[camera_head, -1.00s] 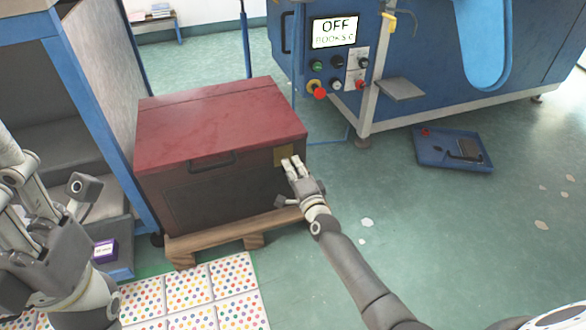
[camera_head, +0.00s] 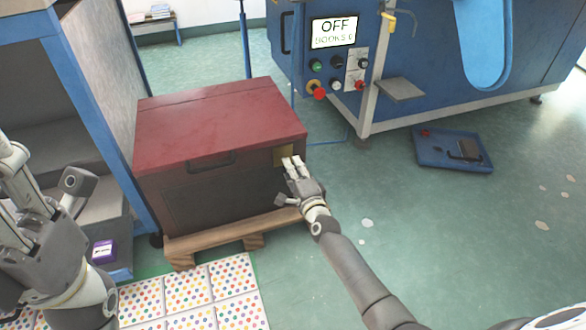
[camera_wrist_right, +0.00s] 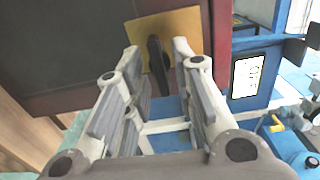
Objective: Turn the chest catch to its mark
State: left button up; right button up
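The chest (camera_head: 215,125) has a red lid and dark front. Its catch (camera_wrist_right: 158,62) is a dark elongated piece on a yellow plate (camera_wrist_right: 195,25), hanging roughly upright with a slight tilt in the right wrist view. The plate also shows in the head view (camera_head: 280,157), where my gripper hides the catch. My right gripper (camera_wrist_right: 156,52) is open, with one fingertip on each side of the catch. I see no clear contact between fingers and catch. My left gripper (camera_head: 18,185) is at the left edge, away from the chest; its finger opening is unclear.
The chest stands on a wooden pallet (camera_head: 215,243). A blue machine (camera_head: 400,85) with an OFF screen (camera_head: 334,32) is behind right. A blue tray (camera_head: 435,155) lies on the floor. A blue-framed shelf (camera_head: 105,110) stands left; dotted tiles (camera_head: 190,290) lie in front.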

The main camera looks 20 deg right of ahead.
jog(key=shift+s, duration=0.1)
jog(key=s, duration=1.1)
jog(key=shift+s+d, duration=0.2)
jog(key=shift+s, duration=0.2)
jog(key=shift+r, duration=0.1)
